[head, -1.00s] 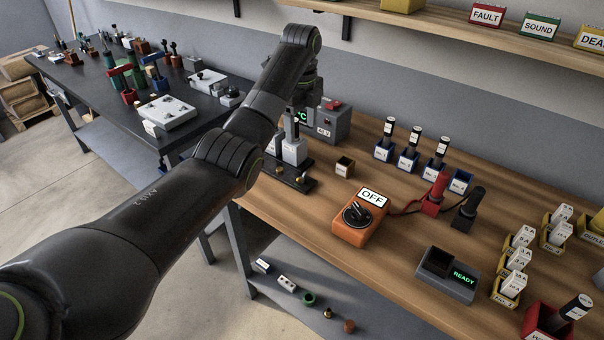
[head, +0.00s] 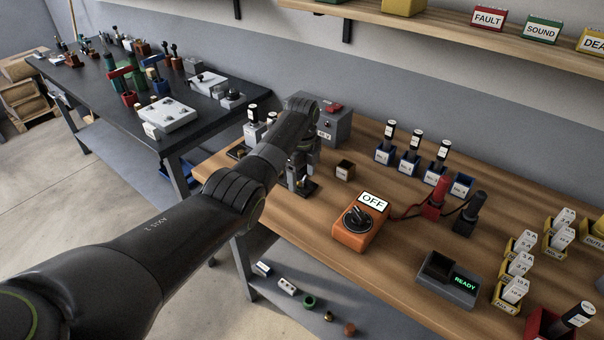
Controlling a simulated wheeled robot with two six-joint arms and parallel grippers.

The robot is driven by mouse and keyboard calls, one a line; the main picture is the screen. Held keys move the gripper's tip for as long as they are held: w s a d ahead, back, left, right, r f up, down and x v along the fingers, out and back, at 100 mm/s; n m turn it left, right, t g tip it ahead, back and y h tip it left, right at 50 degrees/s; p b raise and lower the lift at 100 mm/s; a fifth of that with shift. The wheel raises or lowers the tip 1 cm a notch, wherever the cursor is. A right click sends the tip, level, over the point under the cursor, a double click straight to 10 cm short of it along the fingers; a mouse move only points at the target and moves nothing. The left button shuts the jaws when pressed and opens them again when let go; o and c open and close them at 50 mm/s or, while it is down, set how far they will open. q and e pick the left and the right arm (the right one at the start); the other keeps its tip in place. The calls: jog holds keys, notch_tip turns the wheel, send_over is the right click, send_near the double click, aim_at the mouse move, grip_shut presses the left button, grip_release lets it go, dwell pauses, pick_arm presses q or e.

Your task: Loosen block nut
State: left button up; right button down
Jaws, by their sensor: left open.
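A dark base plate (head: 311,188) lies on the wooden bench near its left end. A pale block (head: 253,133) with a black-and-white upright on top shows just left of my arm. My left gripper (head: 303,179) is open and reaches down over the right part of the plate. The wrist and forearm cover most of the plate. Small brass-coloured detail shows by the fingertips, but I cannot tell whether the fingers touch or surround a nut. My right gripper is not in view.
An orange switch box (head: 358,232) marked OFF is in front, with red (head: 434,203) and black (head: 470,214) probes beyond. A READY unit (head: 447,278) stands front right.

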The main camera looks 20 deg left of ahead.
pick_arm(q)
jog(key=shift+c, duration=0.2)
jog(key=c, duration=0.9)
jog(key=shift+c, duration=0.2)
